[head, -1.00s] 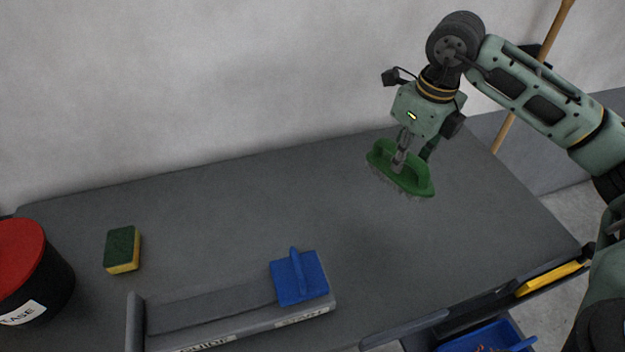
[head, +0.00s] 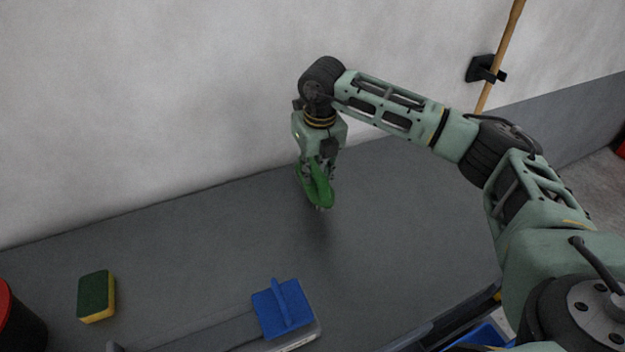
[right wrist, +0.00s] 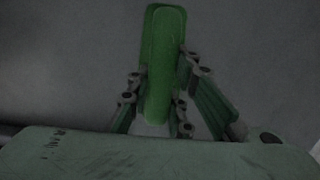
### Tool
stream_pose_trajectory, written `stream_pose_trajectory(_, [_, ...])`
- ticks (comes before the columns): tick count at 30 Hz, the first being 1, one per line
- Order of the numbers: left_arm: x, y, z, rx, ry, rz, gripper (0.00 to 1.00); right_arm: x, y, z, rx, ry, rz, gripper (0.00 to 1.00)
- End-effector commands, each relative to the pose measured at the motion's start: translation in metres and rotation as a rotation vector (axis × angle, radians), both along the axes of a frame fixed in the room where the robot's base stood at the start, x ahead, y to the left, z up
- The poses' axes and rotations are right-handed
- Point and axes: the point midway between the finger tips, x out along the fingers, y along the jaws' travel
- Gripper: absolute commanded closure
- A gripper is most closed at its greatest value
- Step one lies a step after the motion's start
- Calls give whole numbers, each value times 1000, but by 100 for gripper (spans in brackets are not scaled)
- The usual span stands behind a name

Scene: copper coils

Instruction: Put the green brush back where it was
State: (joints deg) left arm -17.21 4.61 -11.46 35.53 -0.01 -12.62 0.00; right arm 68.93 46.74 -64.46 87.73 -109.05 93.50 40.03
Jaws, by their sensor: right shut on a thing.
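The green brush (head: 318,190) is held by my right gripper (head: 318,172) over the back part of the dark grey table (head: 400,220). It hangs close to the table top, bristles down, with a faint shadow below; I cannot tell whether it touches. In the right wrist view the brush (right wrist: 163,60) lies lengthwise between the fingers (right wrist: 160,98), which are shut on its handle. My left gripper is not in view.
A green and yellow sponge (head: 96,296) lies at the left. A blue block with a handle (head: 283,308) sits on a grey guide (head: 300,340) at the front. A dark can with a red lid (head: 4,305) is at the left edge. A wooden pole (head: 500,50) stands by the wall.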

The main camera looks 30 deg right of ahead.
Motion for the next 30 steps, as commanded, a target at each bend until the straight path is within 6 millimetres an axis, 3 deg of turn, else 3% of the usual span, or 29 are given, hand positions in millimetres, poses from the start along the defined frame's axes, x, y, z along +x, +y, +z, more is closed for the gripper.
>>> stream_pose_trajectory(4, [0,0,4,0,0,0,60,4,3,-8,-2,1,0,100])
stream_pose_trajectory(12, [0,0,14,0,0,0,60,4,3,-41,-1,0,1,100])
stream_pose_trajectory(24, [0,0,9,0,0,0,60,4,3,-49,0,-1,1,100])
stream_pose_trajectory(25, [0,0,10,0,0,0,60,4,3,-47,0,0,1,79])
stream_pose_trajectory(30, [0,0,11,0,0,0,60,4,3,-47,0,0,1,64])
